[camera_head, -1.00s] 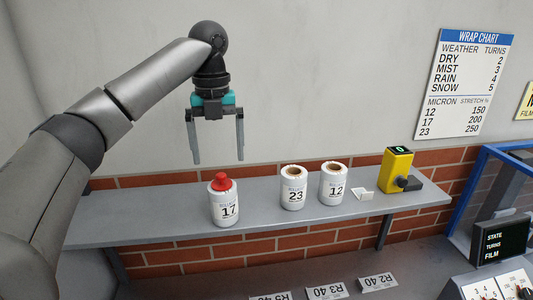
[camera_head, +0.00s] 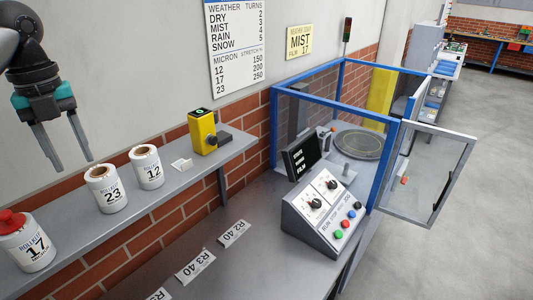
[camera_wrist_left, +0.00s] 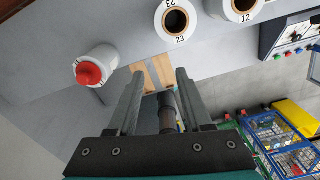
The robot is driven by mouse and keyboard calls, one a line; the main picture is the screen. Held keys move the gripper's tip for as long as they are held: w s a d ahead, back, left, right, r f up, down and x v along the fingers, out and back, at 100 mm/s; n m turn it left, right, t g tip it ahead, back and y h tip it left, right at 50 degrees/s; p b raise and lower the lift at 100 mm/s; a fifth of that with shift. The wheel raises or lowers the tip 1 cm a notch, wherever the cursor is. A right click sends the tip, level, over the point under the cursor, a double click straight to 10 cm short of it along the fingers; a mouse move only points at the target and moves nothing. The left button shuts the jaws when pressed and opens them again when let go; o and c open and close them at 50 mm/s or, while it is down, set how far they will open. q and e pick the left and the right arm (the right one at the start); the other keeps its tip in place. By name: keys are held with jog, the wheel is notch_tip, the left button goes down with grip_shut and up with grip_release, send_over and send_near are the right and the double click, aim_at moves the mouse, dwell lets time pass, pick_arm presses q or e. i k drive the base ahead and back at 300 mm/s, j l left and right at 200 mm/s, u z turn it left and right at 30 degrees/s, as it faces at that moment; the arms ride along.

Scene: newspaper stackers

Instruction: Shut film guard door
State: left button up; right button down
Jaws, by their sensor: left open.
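The film guard door (camera_head: 432,172) is a grey-framed clear panel at the right of the blue-framed guard (camera_head: 335,107) in the head view. It stands swung outward, away from the guard. Inside the guard is a round grey turntable (camera_head: 360,145). My left gripper (camera_head: 70,160) is open and empty at the upper left, above the shelf with the rolls and far from the door. My right gripper is not in view.
A control panel (camera_head: 325,210) stands before the guard. Open floor (camera_head: 480,200) lies right of the door.

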aim_at(471, 141)
jog(key=z, duration=1.1)
